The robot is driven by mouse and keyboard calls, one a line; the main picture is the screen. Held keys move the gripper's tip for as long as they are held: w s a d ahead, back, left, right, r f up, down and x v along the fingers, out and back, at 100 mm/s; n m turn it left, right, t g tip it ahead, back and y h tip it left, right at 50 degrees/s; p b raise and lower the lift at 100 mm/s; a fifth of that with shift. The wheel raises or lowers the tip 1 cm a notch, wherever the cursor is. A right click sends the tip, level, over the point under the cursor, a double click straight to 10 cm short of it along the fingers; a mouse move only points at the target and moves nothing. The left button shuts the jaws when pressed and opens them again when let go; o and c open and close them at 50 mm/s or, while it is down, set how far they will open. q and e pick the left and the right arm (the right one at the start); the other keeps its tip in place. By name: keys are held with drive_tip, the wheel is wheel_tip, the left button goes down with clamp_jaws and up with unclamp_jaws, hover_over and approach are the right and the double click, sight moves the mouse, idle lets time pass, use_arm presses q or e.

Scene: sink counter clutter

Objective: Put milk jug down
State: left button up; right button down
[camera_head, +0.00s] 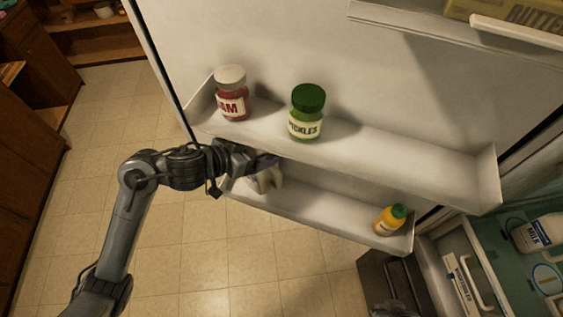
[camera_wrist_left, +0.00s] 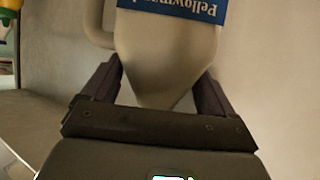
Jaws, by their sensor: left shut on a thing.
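The milk jug (camera_head: 268,181) is a pale whitish jug at the left end of the lower door shelf (camera_head: 320,212) in the head view, partly hidden by my gripper and the upper shelf. In the left wrist view the jug (camera_wrist_left: 160,55) appears upside down, with a blue label and a handle on its left. My left gripper (camera_head: 266,162) is shut on the jug, one finger on each side. I cannot tell whether the jug's base touches the shelf. My right gripper is not in view.
The upper door shelf (camera_head: 400,160) holds a jam jar (camera_head: 232,95) and a green-lidded pickle jar (camera_head: 306,115). A yellow bottle (camera_head: 389,220) stands at the lower shelf's right end; the shelf between is clear. Another milk container (camera_head: 538,233) is inside the fridge at right.

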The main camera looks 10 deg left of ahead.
use_arm(q)
wheel_tip(320, 180, down, 2)
drive_tip(key=shift+s+f+b, duration=0.1)
drive_tip(key=shift+f+b, duration=0.1)
drive_tip(key=shift+b, duration=0.25)
drive_tip(key=shift+f, duration=1.1)
drive_tip(key=shift+b, duration=0.3)
drive_tip(key=o, duration=1.8)
drive_tip(key=shift+f, duration=0.3)
drive_tip(key=shift+o, duration=0.2)
drive_tip(key=shift+r, duration=0.1)
